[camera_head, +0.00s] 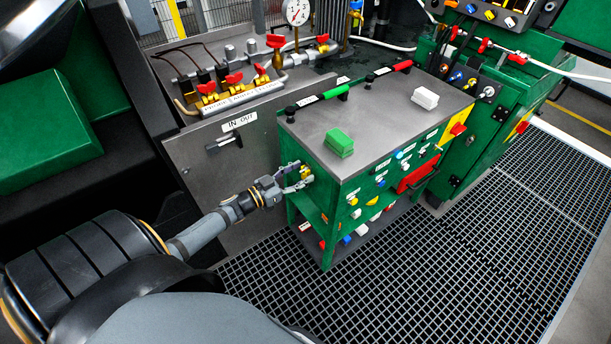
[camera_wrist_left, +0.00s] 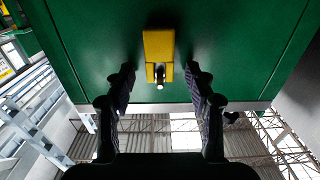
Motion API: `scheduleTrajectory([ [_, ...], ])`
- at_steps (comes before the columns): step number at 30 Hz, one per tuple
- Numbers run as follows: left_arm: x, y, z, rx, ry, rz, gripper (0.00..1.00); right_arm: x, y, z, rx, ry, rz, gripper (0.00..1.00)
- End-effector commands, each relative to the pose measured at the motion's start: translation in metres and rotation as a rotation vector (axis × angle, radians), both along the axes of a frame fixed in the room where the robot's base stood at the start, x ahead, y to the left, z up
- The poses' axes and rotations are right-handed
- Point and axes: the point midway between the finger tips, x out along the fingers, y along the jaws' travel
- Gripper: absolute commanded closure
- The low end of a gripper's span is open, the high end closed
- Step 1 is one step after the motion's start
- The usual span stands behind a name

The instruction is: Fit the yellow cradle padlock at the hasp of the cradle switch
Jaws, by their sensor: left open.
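My left gripper (camera_head: 297,178) is at the left end face of a green cart, its fingers pointing at the panel. It also shows in the left wrist view (camera_wrist_left: 160,88), where its two dark fingers are open and apart. Between and beyond them a yellow block (camera_wrist_left: 158,45) sits against the green panel, with a dark slot and a small shiny round end at its lower edge. I cannot tell whether it is the padlock or part of the switch and hasp. Neither finger clearly touches it. In the head view my gripper partly hides this yellow part. My right gripper is out of view.
The steel cart top (camera_head: 385,125) holds a green block (camera_head: 339,143) and a white block (camera_head: 425,98). Its front carries coloured knobs and a red handle (camera_head: 418,175). A grey panel (camera_head: 235,185) stands left of the cart. Dark floor grating (camera_head: 480,240) is clear in front.

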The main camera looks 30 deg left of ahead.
Motion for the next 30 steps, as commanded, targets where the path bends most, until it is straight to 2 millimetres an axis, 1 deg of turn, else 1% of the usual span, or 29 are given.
scheduleTrajectory([
  [2,0.000,0.000,0.000,0.000,0.000,0.000,0.47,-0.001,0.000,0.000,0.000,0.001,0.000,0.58],
  [12,-0.001,0.000,0.000,0.000,0.000,0.000,0.93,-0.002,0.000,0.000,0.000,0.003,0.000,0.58],
  [14,-0.001,0.000,0.000,0.000,0.000,0.000,1.00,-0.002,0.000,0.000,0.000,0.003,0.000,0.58],
  [23,-0.001,0.000,0.002,0.001,0.000,-0.001,1.00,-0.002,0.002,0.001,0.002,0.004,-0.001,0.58],
  [26,-0.001,0.000,0.009,0.001,-0.002,-0.002,1.00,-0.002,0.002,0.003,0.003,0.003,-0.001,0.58],
  [28,-0.001,0.000,0.018,0.003,-0.001,-0.002,1.00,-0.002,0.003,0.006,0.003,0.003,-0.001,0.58],
  [30,-0.013,0.005,0.016,0.002,0.006,-0.003,1.00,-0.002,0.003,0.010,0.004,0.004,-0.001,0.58],
])
